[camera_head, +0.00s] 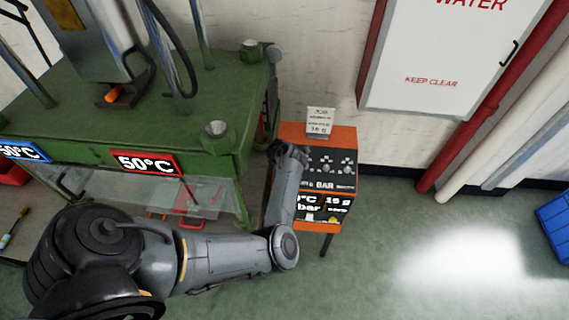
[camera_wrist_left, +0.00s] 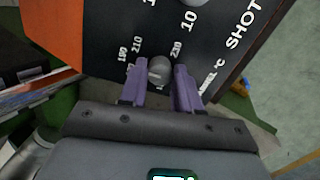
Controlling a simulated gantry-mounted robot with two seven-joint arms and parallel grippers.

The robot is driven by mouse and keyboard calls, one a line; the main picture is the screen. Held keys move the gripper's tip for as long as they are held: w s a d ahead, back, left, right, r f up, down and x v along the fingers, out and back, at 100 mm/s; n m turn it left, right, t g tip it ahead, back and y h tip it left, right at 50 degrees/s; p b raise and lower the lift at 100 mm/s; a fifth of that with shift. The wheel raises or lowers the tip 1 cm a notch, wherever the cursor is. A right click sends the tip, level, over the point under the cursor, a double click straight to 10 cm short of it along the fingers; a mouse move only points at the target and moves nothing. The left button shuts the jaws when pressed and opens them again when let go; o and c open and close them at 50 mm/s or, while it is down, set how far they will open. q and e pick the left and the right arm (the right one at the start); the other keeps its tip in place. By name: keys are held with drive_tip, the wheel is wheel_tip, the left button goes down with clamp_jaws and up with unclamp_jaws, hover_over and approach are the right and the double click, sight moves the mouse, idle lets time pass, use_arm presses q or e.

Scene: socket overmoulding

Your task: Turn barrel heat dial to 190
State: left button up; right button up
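The orange and black control box (camera_head: 345,162) stands right of the green machine, with rows of knobs on its dark panel. My left gripper (camera_head: 274,150) is at the left edge of this panel. In the left wrist view, a grey round dial (camera_wrist_left: 160,70) sits between the two purple fingers of my left gripper (camera_wrist_left: 161,80). One finger is on each side, very close to it; I cannot tell whether they press on it. Printed marks 190, 210 and 230 show around the dial. The dial's pointer is not clear. My right gripper is not in view.
The green machine (camera_head: 210,95) with a red 50°C display (camera_head: 147,162) stands left of the box. A small printed card (camera_head: 320,121) stands at the box's back. Other knobs lie near my gripper on the panel.

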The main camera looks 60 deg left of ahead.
use_arm(q)
drive_tip(key=o, duration=0.3)
drive_tip(key=shift+o, duration=0.2)
drive_tip(key=p+v, duration=0.2)
drive_tip(key=v, duration=0.8)
drive_tip(key=shift+r, duration=0.35)
drive_tip(key=shift+s+d, duration=0.2)
drive_tip(key=shift+s, duration=0.05)
